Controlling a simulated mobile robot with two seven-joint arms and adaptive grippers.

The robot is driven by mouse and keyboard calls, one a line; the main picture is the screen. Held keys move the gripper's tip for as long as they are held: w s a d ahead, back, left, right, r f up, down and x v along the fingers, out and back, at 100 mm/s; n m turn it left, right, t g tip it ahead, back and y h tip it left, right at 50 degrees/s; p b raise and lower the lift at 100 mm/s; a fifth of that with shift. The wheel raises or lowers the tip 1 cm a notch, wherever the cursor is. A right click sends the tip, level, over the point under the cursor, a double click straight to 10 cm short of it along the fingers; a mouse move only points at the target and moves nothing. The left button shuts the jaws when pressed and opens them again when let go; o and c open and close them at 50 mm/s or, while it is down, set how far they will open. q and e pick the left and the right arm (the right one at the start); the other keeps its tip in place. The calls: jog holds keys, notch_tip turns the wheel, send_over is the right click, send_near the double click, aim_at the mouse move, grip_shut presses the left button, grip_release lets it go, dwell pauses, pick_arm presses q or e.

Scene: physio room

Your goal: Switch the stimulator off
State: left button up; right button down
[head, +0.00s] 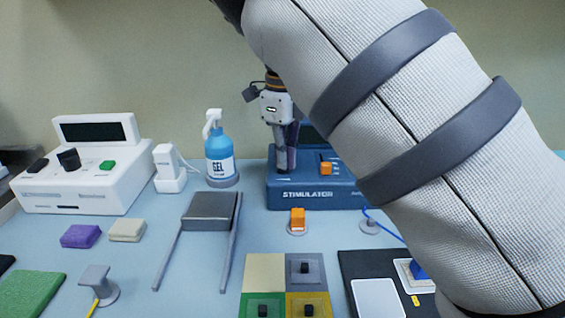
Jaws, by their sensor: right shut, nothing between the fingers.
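The stimulator (338,194) is a dark blue box lettered STIMULATOR at the back of the table. An orange switch (326,168) shows on its top face, right of my gripper. My right gripper (285,168) points down, shut and empty, with its fingertips over the left part of the stimulator's top. I cannot tell whether they touch it. The gripper and my right arm hide the left part of the top and the box's right end. My left gripper is not in view.
A blue gel bottle (219,158) stands close left of the stimulator. A white device (82,185) with a dark screen is at the left. An orange block (297,217) on a round base is in front. A grey padded frame (209,211) and coloured squares (264,272) lie nearer.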

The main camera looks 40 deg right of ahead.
jog(key=shift+r+p, duration=0.35)
jog(key=shift+r, duration=3)
